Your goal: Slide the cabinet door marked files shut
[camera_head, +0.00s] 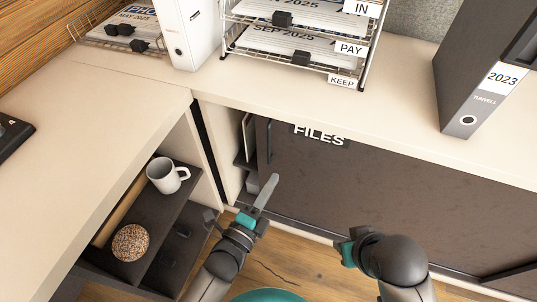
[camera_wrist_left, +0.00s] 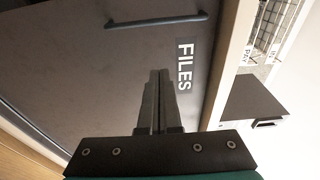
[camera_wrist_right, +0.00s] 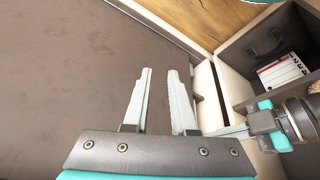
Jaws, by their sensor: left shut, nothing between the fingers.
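The dark brown sliding door (camera_head: 400,190) marked FILES (camera_head: 319,137) covers most of the cabinet front. A narrow gap (camera_head: 245,150) shows the inside at its left end. Its dark bar handle (camera_head: 269,141) is near that left edge and also shows in the left wrist view (camera_wrist_left: 145,17). My left gripper (camera_head: 272,181) is shut and empty, in front of the door's lower left, below the handle. I cannot tell whether it touches the door. My right gripper (camera_wrist_right: 161,72) is open and empty, low in front of the door; its fingers are hidden in the head view.
A desktop overhangs the cabinet, with a wire tray rack (camera_head: 300,50), a white binder (camera_head: 190,30) and a grey 2023 binder (camera_head: 480,85). Wooden floor (camera_head: 285,270) lies below.

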